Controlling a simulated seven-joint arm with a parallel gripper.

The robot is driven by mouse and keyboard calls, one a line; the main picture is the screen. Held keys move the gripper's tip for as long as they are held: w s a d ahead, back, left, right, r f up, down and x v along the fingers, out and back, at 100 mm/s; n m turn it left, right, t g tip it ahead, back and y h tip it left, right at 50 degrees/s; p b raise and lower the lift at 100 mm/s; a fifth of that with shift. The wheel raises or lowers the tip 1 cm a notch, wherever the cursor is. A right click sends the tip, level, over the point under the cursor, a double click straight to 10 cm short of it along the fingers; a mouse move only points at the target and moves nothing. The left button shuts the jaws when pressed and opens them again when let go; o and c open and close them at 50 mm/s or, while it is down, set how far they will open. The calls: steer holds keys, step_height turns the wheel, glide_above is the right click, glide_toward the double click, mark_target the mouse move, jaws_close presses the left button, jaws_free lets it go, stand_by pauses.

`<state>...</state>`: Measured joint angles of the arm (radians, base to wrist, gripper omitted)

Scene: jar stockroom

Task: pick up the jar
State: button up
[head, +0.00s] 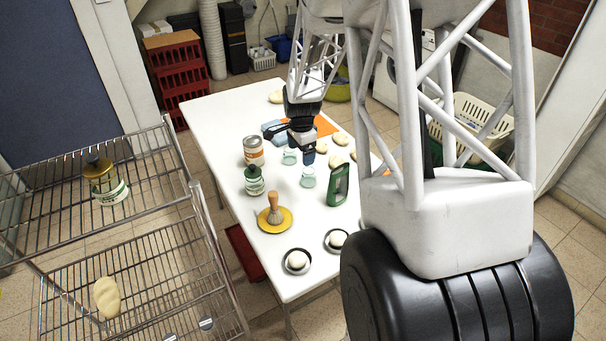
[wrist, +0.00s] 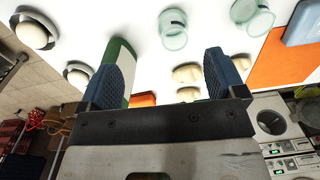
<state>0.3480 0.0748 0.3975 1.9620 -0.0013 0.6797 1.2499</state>
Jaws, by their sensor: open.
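On the table stand a green jar with a dark lid and pale label (head: 254,181) and two small pale-green glass jars, the nearer one (head: 308,178) and the farther one (head: 289,158). The glass jars also show in the wrist view, one at the top middle (wrist: 173,30) and one to its right (wrist: 252,17). A jar with a gold lid (head: 107,185) sits on the wire rack. I cannot tell which jar is meant. My gripper (head: 302,143) is over the table near the glass jars. In the wrist view its blue fingertips (wrist: 165,76) are apart, with no jar held between them.
The wire rack (head: 150,240) stands left.

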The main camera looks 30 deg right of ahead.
mark_target(309, 175)
steer(key=w+d+f+m, duration=0.2)
steer(key=d+f, duration=0.2)
steer(key=f, duration=0.2)
steer(key=shift+m, duration=0.3)
steer(key=shift+f, duration=0.15)
steer(key=shift+f, duration=1.15)
steer(key=shift+f, duration=0.15)
steer(key=shift+d+f, duration=0.1)
steer(key=shift+f, duration=2.4)
steer(key=c, duration=1)
